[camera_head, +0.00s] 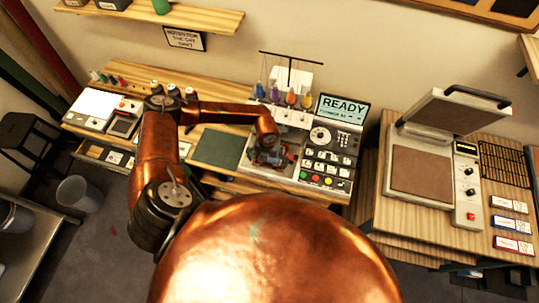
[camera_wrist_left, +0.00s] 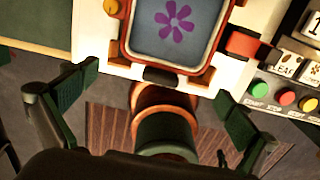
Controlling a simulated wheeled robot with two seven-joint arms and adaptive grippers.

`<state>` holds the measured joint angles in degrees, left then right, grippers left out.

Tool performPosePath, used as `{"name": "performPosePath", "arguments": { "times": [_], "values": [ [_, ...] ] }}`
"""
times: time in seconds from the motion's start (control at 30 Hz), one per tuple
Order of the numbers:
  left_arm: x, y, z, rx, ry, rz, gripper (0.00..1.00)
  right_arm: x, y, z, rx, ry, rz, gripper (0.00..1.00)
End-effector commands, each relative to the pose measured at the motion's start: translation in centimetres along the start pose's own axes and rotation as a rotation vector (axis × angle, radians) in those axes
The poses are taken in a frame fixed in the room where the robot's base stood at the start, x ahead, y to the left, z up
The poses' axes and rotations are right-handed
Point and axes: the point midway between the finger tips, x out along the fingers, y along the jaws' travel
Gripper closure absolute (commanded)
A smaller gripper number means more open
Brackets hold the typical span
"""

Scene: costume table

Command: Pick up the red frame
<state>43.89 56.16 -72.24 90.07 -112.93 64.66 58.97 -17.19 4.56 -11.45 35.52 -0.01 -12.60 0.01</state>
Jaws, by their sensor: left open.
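The red frame (camera_wrist_left: 127,38) shows at the top of the left wrist view. It has rounded corners and surrounds grey-blue cloth with a purple flower. Its upper part is cut off by the picture edge. My left gripper (camera_wrist_left: 158,92) is open, its two green-padded fingers spread wide below the frame, with nothing held between them. In the head view my left gripper (camera_head: 268,158) is over the front of the white embroidery machine (camera_head: 312,178), where it largely hides the frame. My right gripper is not in view.
A panel with coloured buttons (camera_wrist_left: 287,97) lies right of the frame. A dark green mat (camera_head: 218,149) is left of the machine. A press with a raised lid (camera_head: 455,110) stands on the right table. Thread spools (camera_head: 291,98) stand behind the gripper.

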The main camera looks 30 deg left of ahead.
Motion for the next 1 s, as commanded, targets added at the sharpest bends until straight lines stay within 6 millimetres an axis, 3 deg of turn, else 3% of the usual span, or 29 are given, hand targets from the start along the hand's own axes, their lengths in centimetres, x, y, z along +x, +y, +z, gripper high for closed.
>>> {"name": "performPosePath", "arguments": {
  "times": [0.2, 0.43, 1.0],
  "values": [
    [2.0, 0.0, 0.0, -0.002, 0.001, -0.001, 0.00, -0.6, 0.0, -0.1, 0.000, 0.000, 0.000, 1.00],
    [2.1, 0.0, 0.0, -0.001, 0.000, -0.001, 0.01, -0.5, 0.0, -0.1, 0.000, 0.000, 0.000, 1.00],
    [2.2, 0.0, -0.1, 0.000, 0.001, -0.001, 0.40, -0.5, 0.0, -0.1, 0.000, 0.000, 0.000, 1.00]
  ]
}}
